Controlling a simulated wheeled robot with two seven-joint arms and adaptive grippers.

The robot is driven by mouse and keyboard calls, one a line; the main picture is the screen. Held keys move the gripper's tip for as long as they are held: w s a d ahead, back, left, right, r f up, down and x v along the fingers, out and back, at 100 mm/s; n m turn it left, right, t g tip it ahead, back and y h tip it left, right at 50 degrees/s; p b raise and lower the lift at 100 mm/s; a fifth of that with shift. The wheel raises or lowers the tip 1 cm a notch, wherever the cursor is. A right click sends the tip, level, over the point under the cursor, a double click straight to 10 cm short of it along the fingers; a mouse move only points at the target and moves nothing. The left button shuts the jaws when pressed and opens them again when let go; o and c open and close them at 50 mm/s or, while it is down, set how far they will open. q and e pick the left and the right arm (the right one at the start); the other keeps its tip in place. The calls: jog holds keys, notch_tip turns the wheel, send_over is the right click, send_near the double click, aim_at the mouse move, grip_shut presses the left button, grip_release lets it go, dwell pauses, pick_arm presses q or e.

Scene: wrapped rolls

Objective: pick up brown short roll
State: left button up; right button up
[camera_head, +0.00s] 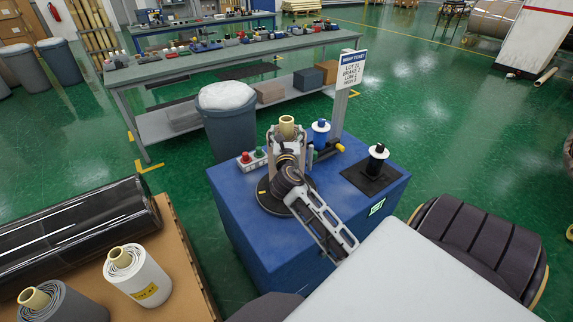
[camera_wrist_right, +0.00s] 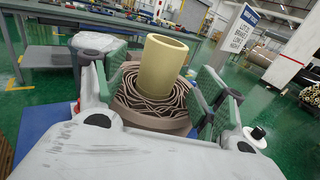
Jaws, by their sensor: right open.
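The brown short roll (camera_wrist_right: 150,98) stands upright on the blue machine top, with a cream core tube sticking up from its loose brown windings. In the head view only its core (camera_head: 287,124) shows clearly, because my right gripper hides most of the rest. My right gripper (camera_head: 288,145) is open at the roll. In the wrist view its green-padded fingers stand on either side of the brown windings, and I cannot tell whether they touch. My left gripper is not in view.
A blue-and-white spool (camera_head: 320,131) and a black-and-white spool (camera_head: 376,158) stand to the right on the blue machine (camera_head: 235,195). Red and green buttons (camera_head: 252,156) are at left. A bin (camera_head: 228,115) stands behind. White (camera_head: 138,275) and grey rolls (camera_head: 60,305) sit at lower left.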

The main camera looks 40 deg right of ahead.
aim_at(286, 130)
jog(key=shift+w, duration=0.1)
jog(key=shift+p+x, duration=0.3)
jog(key=shift+x, duration=2.2)
jog(key=shift+d, duration=0.1)
jog(key=shift+c, duration=0.5)
grip_shut()
jog(key=shift+r, duration=0.15)
